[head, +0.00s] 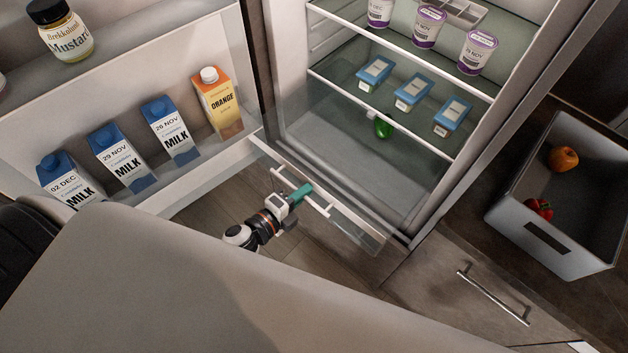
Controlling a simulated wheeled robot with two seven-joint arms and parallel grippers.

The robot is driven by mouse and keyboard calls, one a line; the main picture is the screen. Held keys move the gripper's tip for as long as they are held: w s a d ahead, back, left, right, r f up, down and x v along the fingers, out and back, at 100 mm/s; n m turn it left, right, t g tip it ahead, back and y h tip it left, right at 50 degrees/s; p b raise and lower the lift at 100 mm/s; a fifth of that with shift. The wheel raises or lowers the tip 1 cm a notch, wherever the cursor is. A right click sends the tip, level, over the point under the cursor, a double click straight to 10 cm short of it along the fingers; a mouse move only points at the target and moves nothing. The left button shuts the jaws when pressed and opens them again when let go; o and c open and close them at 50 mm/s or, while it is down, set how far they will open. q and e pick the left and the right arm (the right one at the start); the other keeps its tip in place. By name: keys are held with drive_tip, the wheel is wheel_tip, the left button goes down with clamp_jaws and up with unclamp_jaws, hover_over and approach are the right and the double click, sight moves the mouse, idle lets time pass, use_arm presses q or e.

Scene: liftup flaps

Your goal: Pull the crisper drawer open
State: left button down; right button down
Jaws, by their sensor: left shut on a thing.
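The crisper drawer (352,219) is a clear bin with a pale front and a bar handle (317,206), at the bottom of the open fridge. Its front stands out past the fridge body's edge, so the drawer is at least partly open. A green vegetable (383,128) shows inside it, under the lowest shelf. My left gripper (300,195) has teal fingertips and is shut on the handle near its left part. My right gripper is not in the view.
The open fridge door on the left holds milk cartons (119,157), an orange carton (218,103) and a mustard jar (61,30). Shelves above the drawer hold blue-topped packs (414,92) and purple-lidded tubs (477,52). A grey crate (592,250) with produce sits right.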

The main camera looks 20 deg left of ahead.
use_arm(q)
drive_tip(key=f+v, duration=0.1)
drive_tip(key=v, duration=0.6)
drive_tip(key=shift+s+f+b, duration=0.25)
drive_tip(key=shift+s+b, duration=0.05)
drive_tip(key=shift+s, duration=0.05)
drive_tip(key=shift+a, duration=0.1)
drive_tip(key=c, duration=1.8)
unclamp_jaws()
drive_tip(key=shift+s, duration=0.1)
drive_tip(key=b+v, duration=0.3)
drive_tip(key=v, duration=0.9)
